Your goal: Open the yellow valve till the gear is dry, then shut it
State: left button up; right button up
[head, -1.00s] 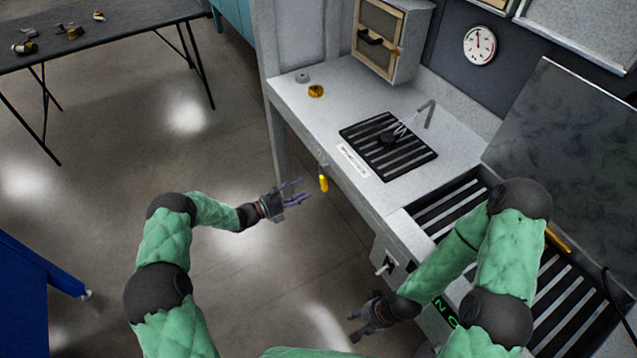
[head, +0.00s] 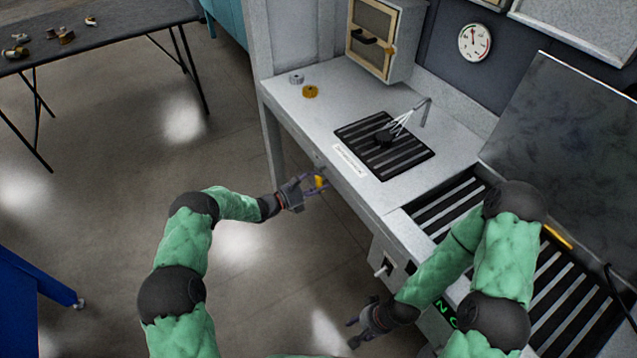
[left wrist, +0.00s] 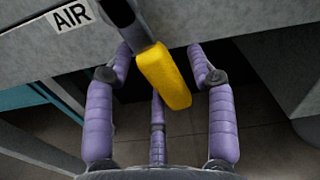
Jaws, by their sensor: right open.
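The yellow valve handle (head: 319,182) hangs at the bench's front edge. In the left wrist view the handle (left wrist: 164,76) sits below an AIR label (left wrist: 72,16). My left gripper (head: 314,185) is around it, its purple fingers spread on both sides with gaps, not closed on it. A dark round piece, seemingly the gear (head: 384,138), lies on the black slatted grate (head: 405,164). Pale streaks run between it and the bent nozzle (head: 426,108). Wetness cannot be made out. My right gripper (head: 353,333) is open and empty, low in front of the bench.
A brass gear (head: 310,91) and a grey ring (head: 296,78) sit on the bench's left (head: 282,96). A cabinet (head: 380,38) and gauge (head: 474,42) are behind. A switch box (head: 389,264) is on the front.

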pick_arm(q)
grip_shut()
jog(key=shift+s, duration=0.1)
jog(key=n+p, duration=0.1)
jog(key=s+d+n+p, duration=0.1)
jog(key=n, duration=0.1)
jog(key=shift+s+r, duration=0.15)
jog(key=shift+r, duration=0.2)
jog(key=shift+s+d+r+n+p, duration=0.2)
jog(key=shift+n+p, duration=0.1)
jog(key=shift+n, duration=0.35)
jog(key=shift+s+d+r+n+p, duration=0.15)
jog(key=shift+s+n+p, duration=0.15)
jog(key=shift+n, duration=0.4)
jog(key=shift+s+d+r+n+p, duration=0.15)
jog(key=shift+n+p, duration=0.15)
jog(key=shift+n, duration=0.35)
jog(key=shift+o, duration=1.6)
grip_release()
